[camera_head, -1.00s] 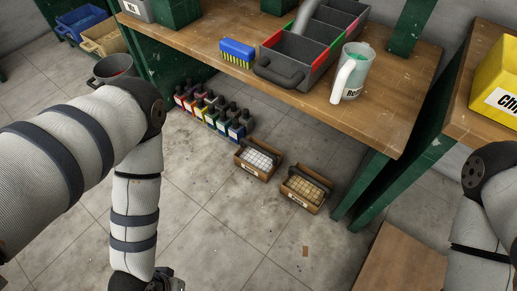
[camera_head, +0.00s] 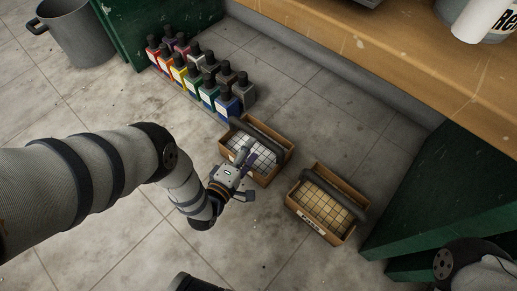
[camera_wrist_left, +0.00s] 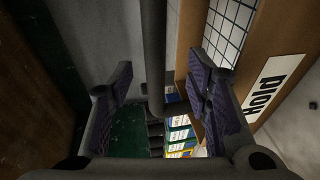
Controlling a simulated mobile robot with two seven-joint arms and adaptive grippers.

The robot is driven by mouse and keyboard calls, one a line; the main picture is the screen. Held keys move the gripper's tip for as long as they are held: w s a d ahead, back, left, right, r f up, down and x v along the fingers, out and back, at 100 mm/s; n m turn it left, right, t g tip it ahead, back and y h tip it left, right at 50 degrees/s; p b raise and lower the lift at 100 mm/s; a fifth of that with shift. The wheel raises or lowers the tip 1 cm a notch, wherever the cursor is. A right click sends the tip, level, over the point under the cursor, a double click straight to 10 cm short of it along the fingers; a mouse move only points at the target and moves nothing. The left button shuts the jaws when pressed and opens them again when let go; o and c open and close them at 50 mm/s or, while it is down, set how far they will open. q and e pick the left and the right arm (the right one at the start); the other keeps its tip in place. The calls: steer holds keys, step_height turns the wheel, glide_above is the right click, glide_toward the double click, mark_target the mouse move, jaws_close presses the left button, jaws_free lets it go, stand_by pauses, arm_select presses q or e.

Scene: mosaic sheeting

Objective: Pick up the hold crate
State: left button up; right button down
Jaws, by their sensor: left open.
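The hold crate (camera_head: 283,152) is a small brown open box on the floor, holding white square tiles under a dark arched handle (camera_head: 262,138). Its "Hold" label (camera_wrist_left: 272,92) shows in the left wrist view. My left gripper (camera_head: 247,173) is open at the crate's near left side and partly hides it. In the left wrist view the handle (camera_wrist_left: 153,60) runs lengthwise between the two open purple-padded fingers (camera_wrist_left: 165,95), with gaps on both sides. My right gripper is not in view.
A similar crate with tan tiles (camera_head: 328,205) stands close on the right. Several coloured bottles (camera_head: 200,80) stand in rows behind left. A wooden bench (camera_head: 400,70) overhangs the back, with a green leg (camera_head: 440,195) at right. A grey bucket (camera_head: 80,35) stands far left.

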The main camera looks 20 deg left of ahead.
mark_target(257, 136)
arm_select(q)
steer(key=b+x, duration=0.2)
steer(key=x, duration=0.3)
steer(key=shift+w+a+r, duration=0.15)
steer(key=shift+w, duration=0.45)
steer(key=shift+r, duration=0.1)
jaws_close()
